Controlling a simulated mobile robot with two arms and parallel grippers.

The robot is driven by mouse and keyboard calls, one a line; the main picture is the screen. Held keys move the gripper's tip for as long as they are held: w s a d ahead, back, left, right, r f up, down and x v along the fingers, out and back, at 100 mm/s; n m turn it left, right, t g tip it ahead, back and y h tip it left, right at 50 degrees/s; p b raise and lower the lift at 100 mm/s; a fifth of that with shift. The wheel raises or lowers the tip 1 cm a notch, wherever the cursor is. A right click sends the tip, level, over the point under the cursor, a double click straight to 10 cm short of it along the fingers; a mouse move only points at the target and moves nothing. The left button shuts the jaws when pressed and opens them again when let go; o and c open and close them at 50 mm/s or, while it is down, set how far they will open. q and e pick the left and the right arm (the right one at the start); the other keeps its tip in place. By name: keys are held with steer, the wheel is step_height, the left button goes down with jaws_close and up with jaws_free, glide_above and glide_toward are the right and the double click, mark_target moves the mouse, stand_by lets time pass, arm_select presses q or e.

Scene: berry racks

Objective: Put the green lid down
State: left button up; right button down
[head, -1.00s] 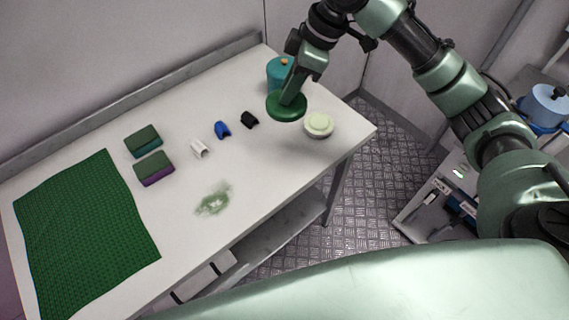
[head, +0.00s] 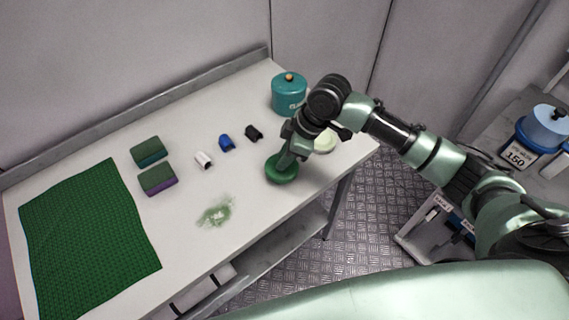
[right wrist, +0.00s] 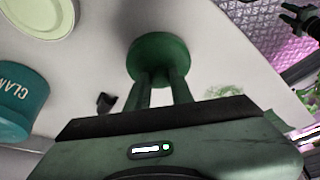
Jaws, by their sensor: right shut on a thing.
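The round dark green lid (head: 280,173) is in my right gripper (head: 286,158), over the right part of the white table, near its front edge. In the right wrist view the fingers of my right gripper (right wrist: 160,82) are shut on the lid (right wrist: 158,50). The lid is low over a bare patch of table; I cannot tell whether it touches the top. My left gripper is not seen in the head view.
A teal canister (head: 289,96) and a pale round dish (head: 326,142) stand near the lid. Black (head: 254,132), blue (head: 227,143) and white (head: 204,160) small pieces, two sponges (head: 157,178), a green smear (head: 215,212) and a green mat (head: 88,238) lie leftward.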

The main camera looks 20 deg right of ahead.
steer(key=shift+f, duration=1.85)
steer(key=shift+f, duration=0.1)
steer(key=c, duration=1.2)
jaws_free()
steer(key=shift+c, duration=0.2)
steer(key=v, duration=1.2)
steer(key=shift+b, duration=0.35)
